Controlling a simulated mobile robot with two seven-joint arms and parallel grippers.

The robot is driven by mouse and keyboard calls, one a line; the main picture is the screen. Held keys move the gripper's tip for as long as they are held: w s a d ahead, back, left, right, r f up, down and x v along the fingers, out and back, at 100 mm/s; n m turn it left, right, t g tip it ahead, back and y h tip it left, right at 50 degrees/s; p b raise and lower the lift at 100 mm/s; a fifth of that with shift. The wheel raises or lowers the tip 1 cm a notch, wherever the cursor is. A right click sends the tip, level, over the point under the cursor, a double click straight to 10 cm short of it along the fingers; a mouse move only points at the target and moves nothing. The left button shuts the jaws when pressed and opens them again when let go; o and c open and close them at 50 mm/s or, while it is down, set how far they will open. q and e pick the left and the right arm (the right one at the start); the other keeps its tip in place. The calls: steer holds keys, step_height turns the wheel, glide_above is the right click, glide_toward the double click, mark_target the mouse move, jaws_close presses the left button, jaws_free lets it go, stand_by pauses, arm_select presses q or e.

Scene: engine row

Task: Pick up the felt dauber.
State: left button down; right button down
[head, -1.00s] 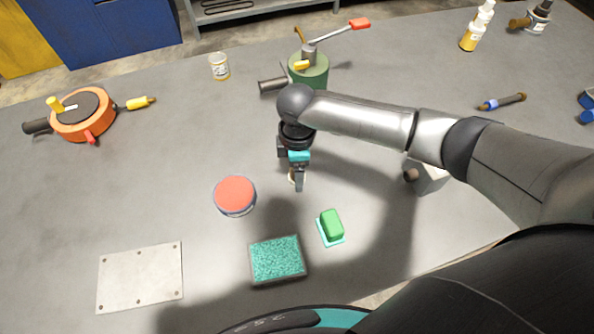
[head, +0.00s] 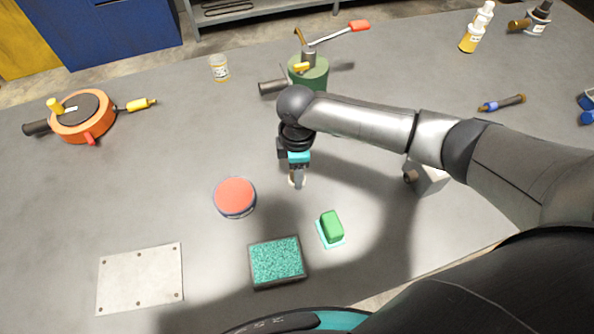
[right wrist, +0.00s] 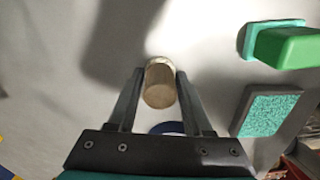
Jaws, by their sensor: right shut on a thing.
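The felt dauber (right wrist: 159,86) shows in the right wrist view as a short tan cylinder with a paler far end. My right gripper (right wrist: 158,82) is shut on it, with one dark finger on each side. In the head view my right gripper (head: 297,183) points down at the middle of the table, right of the red round tin. There the dauber is mostly hidden by the fingers, with only a pale edge showing. I cannot tell whether it touches the table. My left gripper is not in view.
Near the gripper are a red-topped round tin (head: 235,196), a green block on a teal base (head: 332,224) and a dark-framed teal speckled pad (head: 277,261). A drilled metal plate (head: 140,278) lies front left. A green device (head: 309,72) stands behind my arm.

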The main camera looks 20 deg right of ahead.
steer(key=shift+r, duration=0.1)
step_height(320, 180, up, 20)
steer(key=p, duration=0.3)
steer(key=c, duration=0.9)
jaws_free()
steer(key=c, duration=0.6)
